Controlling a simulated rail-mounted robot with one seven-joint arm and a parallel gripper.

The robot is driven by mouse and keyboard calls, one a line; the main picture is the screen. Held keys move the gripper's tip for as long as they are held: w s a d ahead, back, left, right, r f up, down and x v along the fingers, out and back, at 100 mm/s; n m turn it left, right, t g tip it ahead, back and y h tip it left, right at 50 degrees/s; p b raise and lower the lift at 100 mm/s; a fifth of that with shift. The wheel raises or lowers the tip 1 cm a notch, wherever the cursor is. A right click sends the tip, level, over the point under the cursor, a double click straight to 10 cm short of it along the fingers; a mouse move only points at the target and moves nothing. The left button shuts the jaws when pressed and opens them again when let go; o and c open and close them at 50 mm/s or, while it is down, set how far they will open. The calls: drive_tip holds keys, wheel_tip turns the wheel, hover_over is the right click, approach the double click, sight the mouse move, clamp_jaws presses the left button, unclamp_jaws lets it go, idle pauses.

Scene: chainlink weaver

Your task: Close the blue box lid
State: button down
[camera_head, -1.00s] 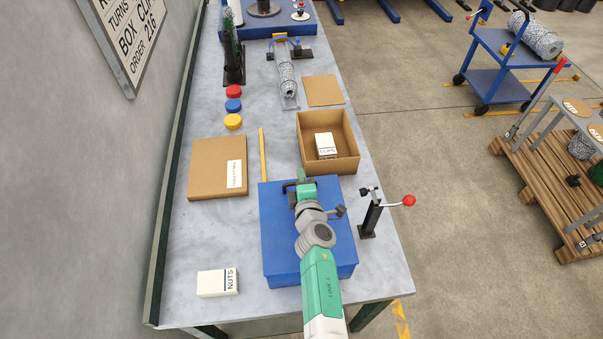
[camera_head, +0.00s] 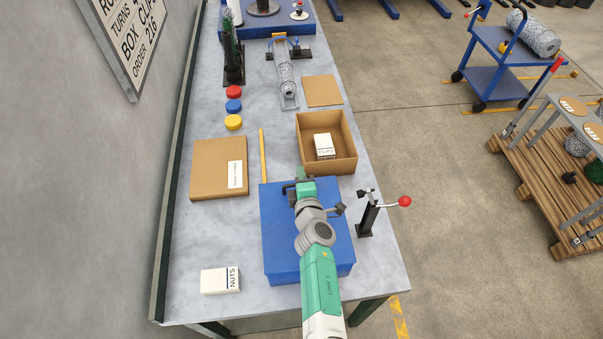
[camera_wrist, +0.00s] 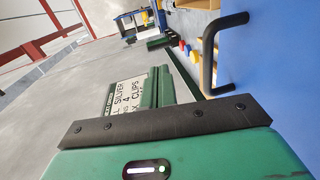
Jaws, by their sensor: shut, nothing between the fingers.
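The blue box (camera_head: 280,245) stands at the near end of the bench. Its blue lid (camera_head: 335,195) looks flat across the top; I cannot tell whether a small gap is left under it. My gripper (camera_head: 303,188) is over the far part of the lid, shut and empty, with its fingertips hidden by my arm. A black handle (camera_head: 288,186) shows just left of it. In the wrist view the handle (camera_wrist: 207,55) stands out from a blue surface (camera_wrist: 265,60), apart from the black bar and green body of my gripper (camera_wrist: 165,122). Whether the fingers touch the lid is hidden.
A toggle clamp with a red knob (camera_head: 404,202) stands close right of the box. A white NUTS box (camera_head: 215,281) lies to the left. An open carton (camera_head: 345,160), a yellow strip (camera_head: 263,155) and a flat cardboard box (camera_head: 210,170) lie beyond.

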wheel_tip(320, 180, up, 11)
drive_tip(key=s+p, duration=0.2)
drive_tip(key=p, duration=0.6)
drive_tip(key=shift+d+f, duration=0.15)
drive_tip(key=shift+d, duration=0.1)
wheel_tip(320, 180, up, 34)
drive_tip(key=s+a+m+t+h, duration=0.3)
drive_tip(key=m+t, duration=0.2)
drive_tip(key=m, duration=0.6)
drive_tip(key=s+d+r+m+t, duration=0.1)
drive_tip(key=s+r+m, duration=0.3)
drive_tip(key=s+r, duration=0.7)
drive_tip(key=s+d+r+m+t, duration=0.2)
drive_tip(key=s+r+m, duration=0.3)
drive_tip(key=s+r, duration=0.7)
drive_tip(key=shift+s+d+t+y, duration=0.25)
drive_tip(key=shift+s+t, duration=0.35)
drive_tip(key=shift+s, duration=0.45)
